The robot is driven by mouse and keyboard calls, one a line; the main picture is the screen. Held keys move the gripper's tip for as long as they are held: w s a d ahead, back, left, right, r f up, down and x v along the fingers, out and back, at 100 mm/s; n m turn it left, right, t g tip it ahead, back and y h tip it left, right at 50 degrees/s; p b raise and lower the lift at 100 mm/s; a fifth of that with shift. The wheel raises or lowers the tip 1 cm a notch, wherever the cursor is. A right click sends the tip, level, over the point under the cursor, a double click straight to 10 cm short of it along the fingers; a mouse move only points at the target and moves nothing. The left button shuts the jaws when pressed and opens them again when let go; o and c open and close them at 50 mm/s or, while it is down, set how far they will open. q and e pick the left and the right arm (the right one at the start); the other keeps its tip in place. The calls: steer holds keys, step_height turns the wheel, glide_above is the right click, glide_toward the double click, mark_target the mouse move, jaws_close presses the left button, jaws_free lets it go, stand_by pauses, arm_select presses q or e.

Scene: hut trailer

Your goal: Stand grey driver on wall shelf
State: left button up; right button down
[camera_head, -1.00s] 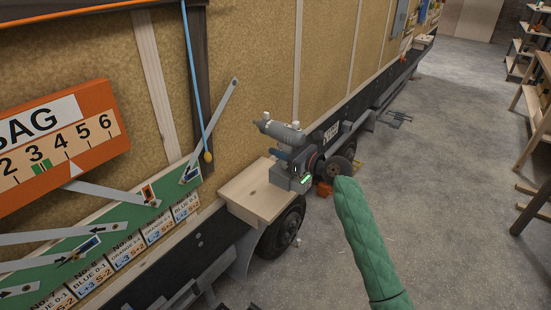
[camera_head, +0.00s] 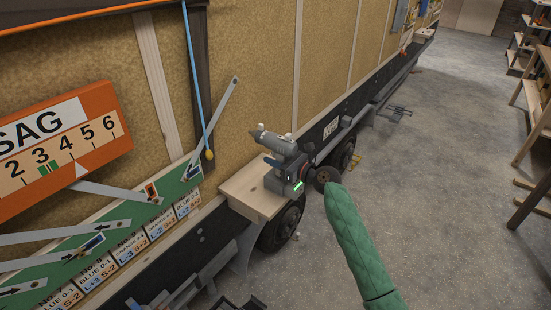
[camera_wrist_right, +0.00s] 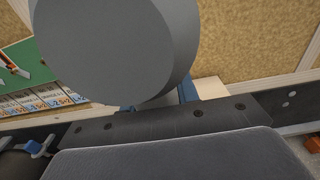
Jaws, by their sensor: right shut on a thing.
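The grey driver (camera_head: 275,142) is in my right gripper (camera_head: 279,164), at the far side of the wooden wall shelf (camera_head: 248,195) in the head view. Its barrel lies roughly level and tilts slightly, with its handle down between the blue-tipped fingers. The gripper is shut on it. The fingers and wrist hide most of the handle and base, so I cannot tell whether it touches the shelf. In the right wrist view the driver's round grey end (camera_wrist_right: 115,50) fills the top middle, and a bit of the shelf (camera_wrist_right: 212,88) shows behind it. My left gripper is not in view.
The shelf top is bare on its near part. An orange sag gauge (camera_head: 62,145) and a green board with levers (camera_head: 95,243) are to the left. A blue cord (camera_head: 194,80) hangs on the wall. Trailer wheels (camera_head: 283,224) are below; floor to the right is open.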

steer(key=c, duration=1)
jaws_free()
steer(key=shift+c, duration=0.2)
steer(key=o, duration=1)
steer(key=shift+o, duration=0.2)
steer(key=shift+d, duration=0.1)
